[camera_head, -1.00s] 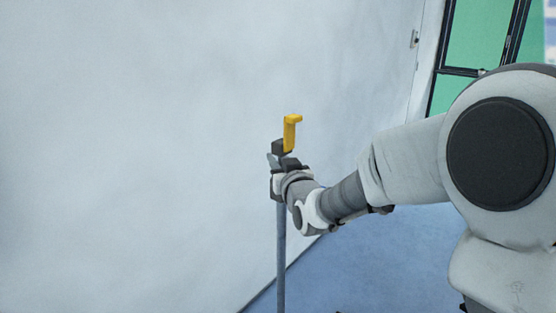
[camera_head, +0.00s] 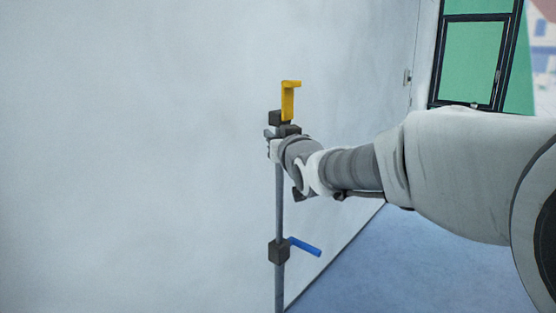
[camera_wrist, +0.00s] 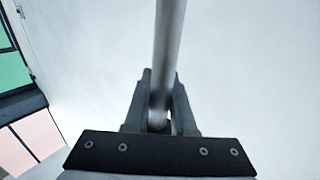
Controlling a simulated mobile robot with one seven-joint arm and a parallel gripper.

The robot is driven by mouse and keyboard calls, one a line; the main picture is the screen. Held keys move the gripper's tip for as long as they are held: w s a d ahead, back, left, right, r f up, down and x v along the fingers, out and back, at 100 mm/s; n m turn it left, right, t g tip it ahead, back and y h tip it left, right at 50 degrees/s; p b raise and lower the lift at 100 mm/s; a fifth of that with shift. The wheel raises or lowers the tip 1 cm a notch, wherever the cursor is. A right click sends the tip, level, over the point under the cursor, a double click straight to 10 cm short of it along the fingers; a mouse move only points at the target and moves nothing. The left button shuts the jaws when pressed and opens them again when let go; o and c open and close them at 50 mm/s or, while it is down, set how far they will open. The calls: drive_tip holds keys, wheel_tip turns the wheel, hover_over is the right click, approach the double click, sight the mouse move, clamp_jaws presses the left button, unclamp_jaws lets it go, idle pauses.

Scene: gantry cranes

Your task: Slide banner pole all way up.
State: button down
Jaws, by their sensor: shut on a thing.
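The thin grey upright pole (camera_head: 279,210) stands in front of the pale wall. At its top is a dark block (camera_head: 276,118) with a yellow hooked handle (camera_head: 290,100) pointing up. Lower down, a dark block (camera_head: 278,252) on the pole carries a blue lever (camera_head: 305,247) slanting to the right. My gripper (camera_head: 273,140) is at the pole just below the top block, and partly hidden by my wrist. In the wrist view, the pole (camera_wrist: 168,50) runs down between the two fingers of my gripper (camera_wrist: 160,108), which is shut on it.
The pale wall (camera_head: 130,150) fills the left and middle. Open blue floor (camera_head: 400,260) lies at the lower right. A dark-framed green window or door (camera_head: 470,60) stands at the upper right.

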wheel_tip(320, 180, up, 31)
drive_tip(key=p, duration=2.1)
drive_tip(key=shift+f, duration=0.15)
drive_tip(key=c, duration=0.8)
unclamp_jaws()
drive_tip(key=shift+f, duration=0.1)
drive_tip(key=shift+o, duration=0.2)
drive_tip(key=v, duration=1.7)
drive_tip(key=shift+s, duration=0.2)
